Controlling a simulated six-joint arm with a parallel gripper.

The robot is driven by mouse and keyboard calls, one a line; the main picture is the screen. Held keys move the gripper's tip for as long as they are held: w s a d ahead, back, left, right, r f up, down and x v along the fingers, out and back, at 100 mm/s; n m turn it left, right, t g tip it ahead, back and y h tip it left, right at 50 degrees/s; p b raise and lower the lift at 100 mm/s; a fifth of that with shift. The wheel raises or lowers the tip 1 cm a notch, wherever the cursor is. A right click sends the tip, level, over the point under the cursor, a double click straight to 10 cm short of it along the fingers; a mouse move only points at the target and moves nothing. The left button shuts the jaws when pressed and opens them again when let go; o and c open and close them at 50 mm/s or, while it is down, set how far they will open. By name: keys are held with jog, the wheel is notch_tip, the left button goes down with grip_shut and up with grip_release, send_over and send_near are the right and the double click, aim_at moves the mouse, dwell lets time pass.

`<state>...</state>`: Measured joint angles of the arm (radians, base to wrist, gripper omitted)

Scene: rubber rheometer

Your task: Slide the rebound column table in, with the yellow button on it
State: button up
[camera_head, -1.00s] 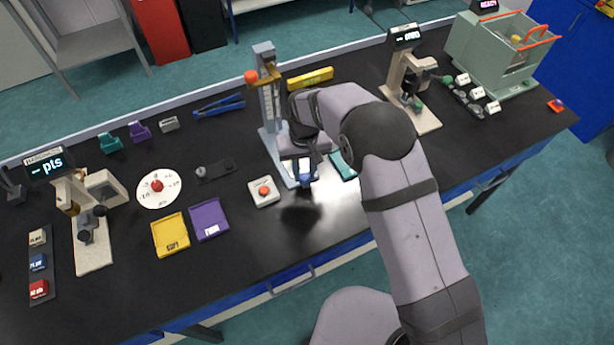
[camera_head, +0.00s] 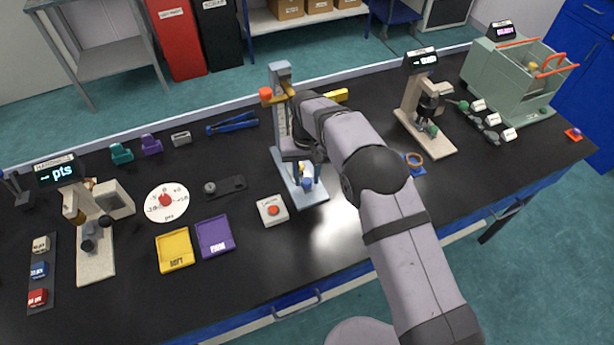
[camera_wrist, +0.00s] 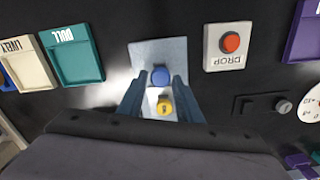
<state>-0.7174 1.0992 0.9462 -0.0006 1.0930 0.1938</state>
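The rebound column (camera_head: 281,112) stands upright on a pale blue-grey base (camera_head: 312,197), with an orange knob at its upper left. In the wrist view, the base plate (camera_wrist: 145,52) lies below my gripper (camera_wrist: 159,80). A blue knob (camera_wrist: 160,75) shows at the fingertips, with clear gaps to both fingers. The yellow button (camera_wrist: 164,106) sits nearer the wrist, between the two spread fingers. My gripper is open and points down in front of the column. The arm and gripper hide much of the table in the head view, where the blue knob (camera_head: 307,183) still shows.
A white box with a red DROP button (camera_head: 272,210) stands close left of the base. Purple (camera_head: 215,237) and yellow (camera_head: 174,250) trays lie farther left. A teal tray (camera_wrist: 73,54) lies on the other side. The bench in front of the base is bare.

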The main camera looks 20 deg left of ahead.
jog(key=shift+o, duration=0.6)
jog(key=shift+r, duration=0.15)
jog(key=shift+r+b, duration=1.35)
jog(key=shift+r, duration=2.2)
